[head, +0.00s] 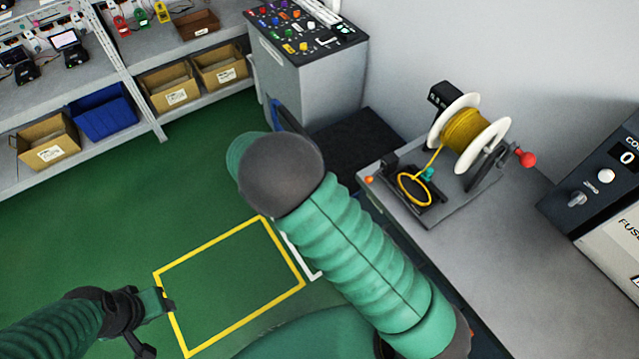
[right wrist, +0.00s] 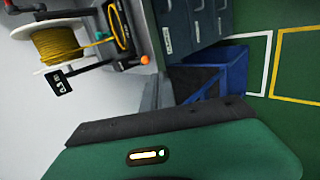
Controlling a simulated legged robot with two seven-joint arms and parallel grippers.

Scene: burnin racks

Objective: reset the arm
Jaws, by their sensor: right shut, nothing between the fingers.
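My right arm, green and ribbed, rises across the middle of the head view; its dark rounded joint is nearest the camera, and the gripper is hidden there. In the right wrist view my right gripper (right wrist: 165,122) shows as a green body with a dark edge, shut and empty. It is clear of the bench and reel in that picture. My left gripper (head: 163,300) is at the lower left of the head view, over the green floor by the yellow floor outline. I cannot tell whether its fingers are open.
A reel of yellow cord (head: 465,130) stands on the grey bench (head: 510,235) at right; it also shows in the right wrist view (right wrist: 58,45). A control console (head: 318,85) stands behind. Shelves with a blue bin (head: 103,115) line the left. The green floor (head: 120,220) is open.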

